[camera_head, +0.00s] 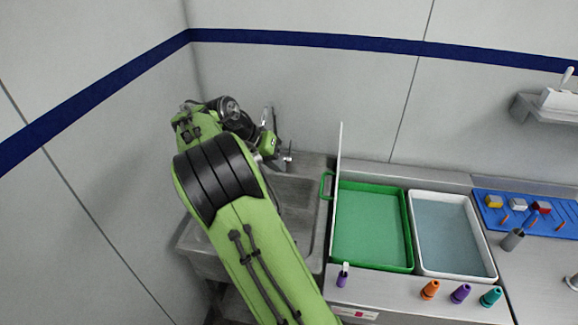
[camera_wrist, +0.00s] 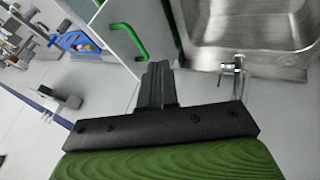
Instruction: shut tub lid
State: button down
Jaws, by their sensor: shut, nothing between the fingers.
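The green tub (camera_head: 372,268) stands on the counter right of the sink, with green contents. Its lid (camera_head: 337,190) stands upright along the tub's left side, seen nearly edge-on. A green handle (camera_head: 326,186) sticks out from the lid's left face. In the wrist view the lid (camera_wrist: 143,22) is a pale panel with the green handle (camera_wrist: 134,38) across it. My gripper (camera_wrist: 158,68) is shut and empty. Its fingertips appear just below the handle in the wrist view, with no clear contact. In the head view my arm reaches over the sink and the fingers are hard to make out.
The steel sink (camera_head: 296,205) with a tap (camera_wrist: 232,68) lies left of the tub. A white tub (camera_head: 413,255) stands to its right. A blue board (camera_head: 487,210) is farther right.

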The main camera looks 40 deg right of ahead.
jog(key=s+d+f+b, duration=0.1)
jog(key=s+d+f, duration=0.3)
jog(key=d+f, duration=0.3)
jog(key=shift+s+d+f, duration=0.4)
jog(key=shift+f, duration=0.55)
